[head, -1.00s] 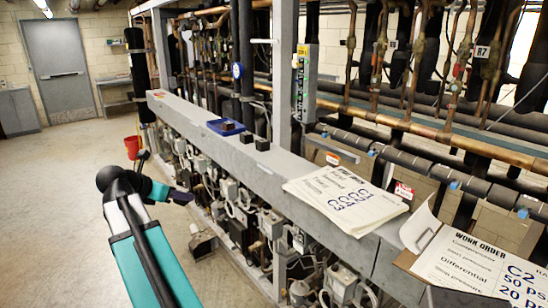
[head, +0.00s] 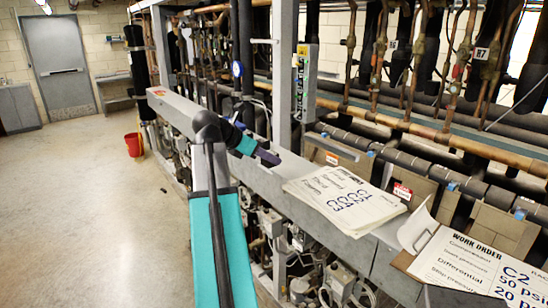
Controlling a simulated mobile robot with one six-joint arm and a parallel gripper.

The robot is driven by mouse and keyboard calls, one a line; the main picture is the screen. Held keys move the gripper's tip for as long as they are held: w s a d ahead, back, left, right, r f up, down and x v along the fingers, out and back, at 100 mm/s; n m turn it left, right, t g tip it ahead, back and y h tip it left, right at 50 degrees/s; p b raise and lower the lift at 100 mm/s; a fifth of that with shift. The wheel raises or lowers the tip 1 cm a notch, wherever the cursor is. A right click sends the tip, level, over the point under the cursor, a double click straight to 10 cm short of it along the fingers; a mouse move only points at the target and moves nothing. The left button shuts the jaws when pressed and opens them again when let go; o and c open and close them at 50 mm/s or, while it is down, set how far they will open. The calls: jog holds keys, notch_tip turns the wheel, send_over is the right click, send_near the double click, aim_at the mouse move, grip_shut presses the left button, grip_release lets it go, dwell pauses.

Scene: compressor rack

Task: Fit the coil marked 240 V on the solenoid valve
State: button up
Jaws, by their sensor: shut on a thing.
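My gripper (head: 268,157) reaches over the grey ledge (head: 175,112) of the rack, left of the stack of papers. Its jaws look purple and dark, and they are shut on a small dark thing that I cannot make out. No 240 V mark can be read on it. The blue tray and the small black blocks that stood on this stretch of ledge are now hidden behind my arm and gripper. I cannot pick out the solenoid valve among the copper pipes (head: 352,50) and fittings behind the ledge.
A stack of printed papers (head: 345,200) lies on the ledge, with a work order clipboard (head: 470,265) to its right. A grey upright post (head: 284,75) and a control box (head: 305,85) stand behind.

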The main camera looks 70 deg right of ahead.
jog(key=shift+s+d+r, duration=0.15)
jog(key=shift+s+r, duration=0.05)
jog(key=shift+s, duration=0.3)
jog(key=shift+w+d, duration=0.1)
jog(key=w+d+p, duration=0.1)
jog(key=d+p, duration=0.1)
jog(key=d, duration=0.3)
jog(key=w+d+f+p, duration=0.1)
jog(key=w+d+p, duration=0.1)
jog(key=d, duration=0.3)
jog(key=w+d+p, duration=0.2)
jog(key=d, duration=0.3)
jog(key=shift+f, duration=0.2)
jog(key=shift+f, duration=0.2)
jog(key=shift+f+p, duration=1.1)
jog(key=shift+f, duration=0.55)
jog(key=shift+f, duration=0.15)
